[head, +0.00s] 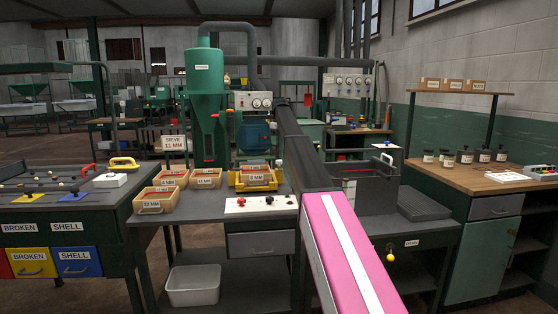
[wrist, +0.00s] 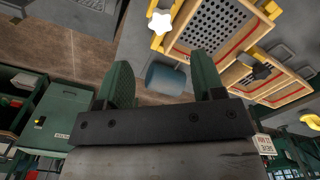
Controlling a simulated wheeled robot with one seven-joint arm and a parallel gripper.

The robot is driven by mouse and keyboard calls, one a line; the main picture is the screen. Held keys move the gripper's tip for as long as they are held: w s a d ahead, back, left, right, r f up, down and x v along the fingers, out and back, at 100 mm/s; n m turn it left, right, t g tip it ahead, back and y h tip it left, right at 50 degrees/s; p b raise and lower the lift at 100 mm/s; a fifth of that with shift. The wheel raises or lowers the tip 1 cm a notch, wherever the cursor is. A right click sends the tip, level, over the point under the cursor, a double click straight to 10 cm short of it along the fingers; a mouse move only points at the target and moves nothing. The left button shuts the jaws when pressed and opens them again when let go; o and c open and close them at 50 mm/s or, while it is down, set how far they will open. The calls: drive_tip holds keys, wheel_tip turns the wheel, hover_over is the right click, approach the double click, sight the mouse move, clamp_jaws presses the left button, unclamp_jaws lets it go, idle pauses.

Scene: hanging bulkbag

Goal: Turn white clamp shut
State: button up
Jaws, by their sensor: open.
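A white star-shaped knob (wrist: 160,22), which looks like the white clamp, shows at the top of the wrist view. It sits by a yellow bracket at the corner of a wooden-framed sieve (wrist: 208,24). I cannot tell from this angle how far it is turned. My gripper (wrist: 163,70) is open, its two green fingers wide apart. Nothing is held, and the knob appears beyond the fingertips, apart from them. In the head view, wooden sieve frames (head: 255,179) sit in a yellow holder on the bench. The white clamp cannot be made out clearly there, and my gripper is not clearly visible.
A blue cylinder (wrist: 166,80) shows between my fingers in the wrist view. Wooden trays (head: 157,200) and a white control panel (head: 258,204) are on the bench. A green cyclone (head: 203,90) stands behind.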

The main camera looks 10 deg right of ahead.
wheel_tip(320, 180, down, 10)
drive_tip(key=shift+f, duration=0.2)
idle(0.3)
drive_tip(key=c, duration=0.9)
